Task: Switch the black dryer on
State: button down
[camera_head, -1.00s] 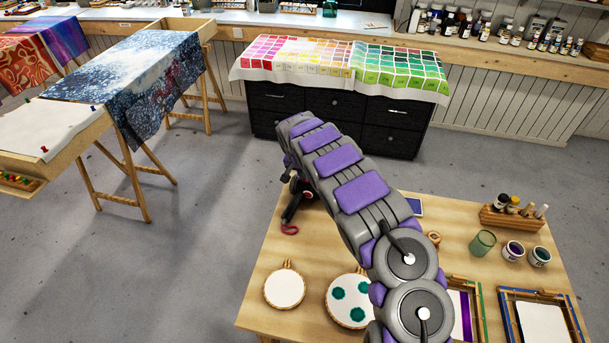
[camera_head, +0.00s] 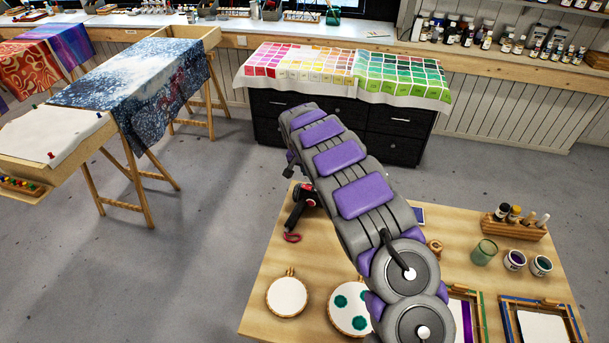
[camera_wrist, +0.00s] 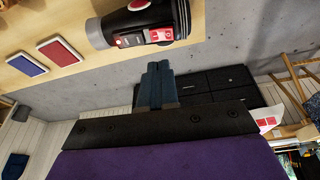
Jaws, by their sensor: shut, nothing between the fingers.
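The black dryer (camera_head: 301,207) lies on the wooden table, near its far left edge, in the head view. A red part shows near its far end and a dark red loop by its near end. In the wrist view the dryer (camera_wrist: 150,22) is at the top, with a red switch panel (camera_wrist: 162,35) on its side. My gripper (camera_wrist: 157,68) is shut and empty, its fingertips just below the dryer in that picture; I cannot tell whether they touch it.
The wooden table (camera_head: 262,300) also holds round hoops (camera_head: 287,296), a green glass (camera_head: 484,252), dye jars (camera_head: 541,265) and frames (camera_head: 540,322). A black drawer cabinet (camera_head: 400,130) stands behind.

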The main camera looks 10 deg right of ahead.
jog(key=d+p+v, duration=0.1)
jog(key=v, duration=0.6)
jog(key=shift+s+d+r, duration=0.15)
jog(key=shift+s+d, duration=0.25)
jog(key=shift+s, duration=0.05)
